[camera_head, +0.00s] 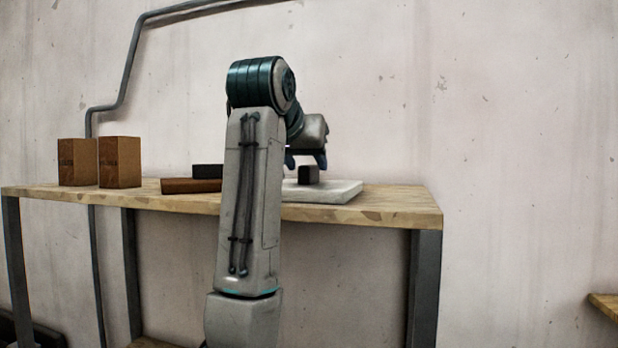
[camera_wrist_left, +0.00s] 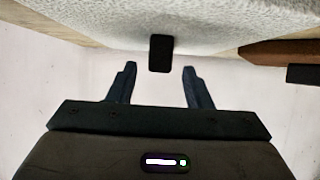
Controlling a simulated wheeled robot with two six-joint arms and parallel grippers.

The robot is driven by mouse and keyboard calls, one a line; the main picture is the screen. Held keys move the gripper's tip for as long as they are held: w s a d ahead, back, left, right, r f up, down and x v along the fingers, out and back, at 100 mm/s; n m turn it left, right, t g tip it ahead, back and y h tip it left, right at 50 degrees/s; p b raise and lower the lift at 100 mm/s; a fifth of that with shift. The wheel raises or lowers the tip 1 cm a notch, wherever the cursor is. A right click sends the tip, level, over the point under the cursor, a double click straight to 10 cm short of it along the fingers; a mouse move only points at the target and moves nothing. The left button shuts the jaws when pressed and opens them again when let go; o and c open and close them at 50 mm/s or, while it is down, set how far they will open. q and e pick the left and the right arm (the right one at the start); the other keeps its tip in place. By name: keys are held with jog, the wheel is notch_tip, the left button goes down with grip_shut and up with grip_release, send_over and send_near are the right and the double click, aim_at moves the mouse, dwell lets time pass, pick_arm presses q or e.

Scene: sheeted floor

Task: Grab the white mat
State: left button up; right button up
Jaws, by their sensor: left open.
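The white mat (camera_head: 336,192) lies flat on the right part of the wooden table, partly hidden behind my left arm in the head view. It fills the top of the left wrist view (camera_wrist_left: 110,22). A small dark block (camera_head: 309,174) stands on the mat and shows in the left wrist view (camera_wrist_left: 161,53). My left gripper (camera_head: 306,162) is open, its fingers apart with nothing between them. In the head view it appears just above or behind the dark block; the exact distance cannot be told. My right gripper is not in view.
The wooden table (camera_head: 400,210) stands before a stained pale wall. Two brown boxes (camera_head: 120,162) stand at its left. A flat brown piece (camera_head: 190,186) and a black block (camera_head: 207,171) lie left of the mat. The table's right end is bare.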

pick_arm(q)
jog(key=shift+p+x, duration=0.45)
jog(key=shift+x, duration=1.05)
jog(key=shift+r, duration=0.15)
grip_shut()
